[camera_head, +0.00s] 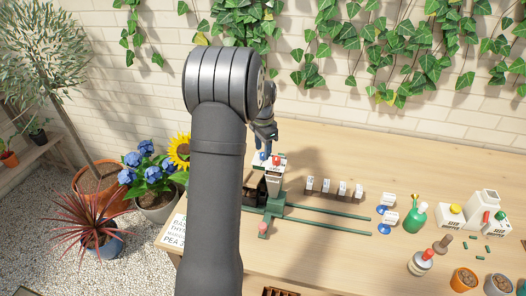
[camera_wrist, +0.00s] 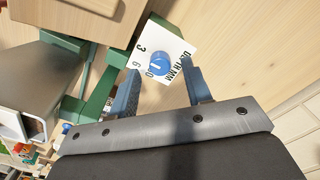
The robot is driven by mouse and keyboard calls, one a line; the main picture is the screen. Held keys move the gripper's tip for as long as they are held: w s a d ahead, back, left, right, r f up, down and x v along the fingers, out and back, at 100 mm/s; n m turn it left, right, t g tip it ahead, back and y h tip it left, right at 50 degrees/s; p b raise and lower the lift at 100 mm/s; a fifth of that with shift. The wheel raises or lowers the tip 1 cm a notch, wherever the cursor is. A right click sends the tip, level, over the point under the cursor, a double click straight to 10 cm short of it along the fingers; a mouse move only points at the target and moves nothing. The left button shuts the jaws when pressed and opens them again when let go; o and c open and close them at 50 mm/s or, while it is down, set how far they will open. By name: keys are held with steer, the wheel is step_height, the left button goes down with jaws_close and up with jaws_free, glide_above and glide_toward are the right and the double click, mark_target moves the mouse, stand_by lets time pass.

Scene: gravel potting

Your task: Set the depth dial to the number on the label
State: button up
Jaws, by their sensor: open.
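The depth dial is a blue knob (camera_wrist: 158,65) on a white plate (camera_wrist: 176,42) with printed numbers, 3, 6 and 0 legible, and lettering along one edge. The knob has a white mark whose setting I cannot read surely. My gripper (camera_wrist: 162,70) is open, its two blue fingers on either side of the knob in the wrist view; contact is unclear. In the head view my gripper (camera_head: 264,138) hangs just above the white-topped machine (camera_head: 272,174), which has a blue and a red knob. A white label (camera_head: 173,236) lies at the table's left, partly hidden by my arm; its number is not readable.
Green rails (camera_head: 325,220) run right from the machine. Several small labelled blocks (camera_head: 326,186) stand behind them. A green bottle (camera_head: 415,217), white dispensers (camera_head: 482,210) and pots (camera_head: 464,280) stand at the right.

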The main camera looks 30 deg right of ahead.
steer(key=shift+f, duration=0.8)
jaws_close()
steer(key=shift+n, duration=0.4)
steer(key=n, duration=0.3)
steer(key=shift+n, duration=2.5)
